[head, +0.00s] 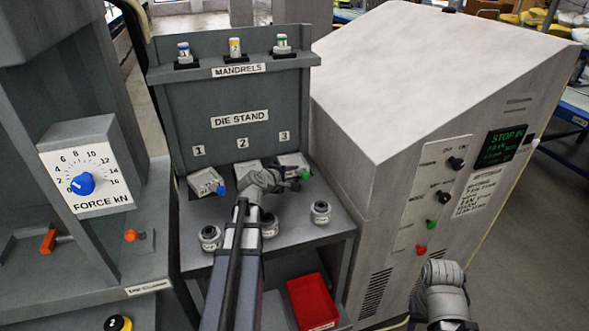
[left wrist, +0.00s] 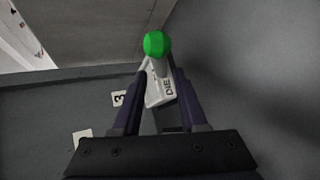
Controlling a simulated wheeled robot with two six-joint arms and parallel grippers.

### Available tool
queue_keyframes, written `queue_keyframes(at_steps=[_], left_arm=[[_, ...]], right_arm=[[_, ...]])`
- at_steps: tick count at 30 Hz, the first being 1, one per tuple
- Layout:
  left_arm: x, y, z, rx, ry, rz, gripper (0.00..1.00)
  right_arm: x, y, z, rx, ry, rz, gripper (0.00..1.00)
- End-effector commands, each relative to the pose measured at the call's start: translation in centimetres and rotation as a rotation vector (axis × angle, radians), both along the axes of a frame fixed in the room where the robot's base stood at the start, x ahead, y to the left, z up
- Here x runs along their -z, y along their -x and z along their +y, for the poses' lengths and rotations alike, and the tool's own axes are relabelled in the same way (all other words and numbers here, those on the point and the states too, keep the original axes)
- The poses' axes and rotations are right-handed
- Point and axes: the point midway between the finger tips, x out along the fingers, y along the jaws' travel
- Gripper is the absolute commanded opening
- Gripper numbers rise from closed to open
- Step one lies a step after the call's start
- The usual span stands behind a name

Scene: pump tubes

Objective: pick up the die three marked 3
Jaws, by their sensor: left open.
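Die three is a pale block (head: 291,160) with a green knob (head: 305,174), below the "3" label at the right of the die stand (head: 240,105). In the left wrist view the green knob (left wrist: 157,43) and the white block marked DIE (left wrist: 160,92) show between the two fingers. My left gripper (head: 290,183) is open, just in front of and beside die three. I cannot tell whether a finger touches it. My right arm's end (head: 441,295) shows at the lower right; its jaws are not clear.
Die one (head: 205,181) with a blue knob sits to the left; die two (head: 247,171) is partly hidden behind my left wrist. Round parts (head: 320,212) stand on the shelf's front. Three mandrels (head: 235,48) stand on top. A red bin (head: 312,302) is below. A grey control cabinet (head: 420,90) borders the right.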

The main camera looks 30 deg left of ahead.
Motion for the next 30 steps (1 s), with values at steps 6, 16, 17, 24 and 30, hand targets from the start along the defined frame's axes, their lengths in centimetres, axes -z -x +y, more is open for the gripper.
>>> queue_keyframes(at_steps=[6, 16, 17, 24, 30], left_arm=[[1.7, -2.7, 0.5, 0.002, 0.0, 0.0, 0.42], [2.2, -4.3, 0.4, 0.0, -0.001, 0.0, 0.42], [2.2, -4.3, 0.4, 0.0, 0.0, 0.0, 0.42], [2.2, -4.3, 0.4, 0.0, 0.0, 0.0, 0.17], [2.2, -4.3, 0.4, 0.002, 0.0, 0.001, 0.0]], right_arm=[[1.7, 0.0, 0.0, 0.0, 0.0, 0.0, 0.5], [2.2, 0.0, 0.0, 0.0, 0.0, 0.0, 0.5], [2.2, 0.0, 0.0, 0.0, 0.0, 0.0, 0.5], [2.2, 0.0, 0.0, 0.0, 0.0, 0.0, 0.5], [2.2, 0.0, 0.0, 0.0, 0.0, 0.0, 0.5]])
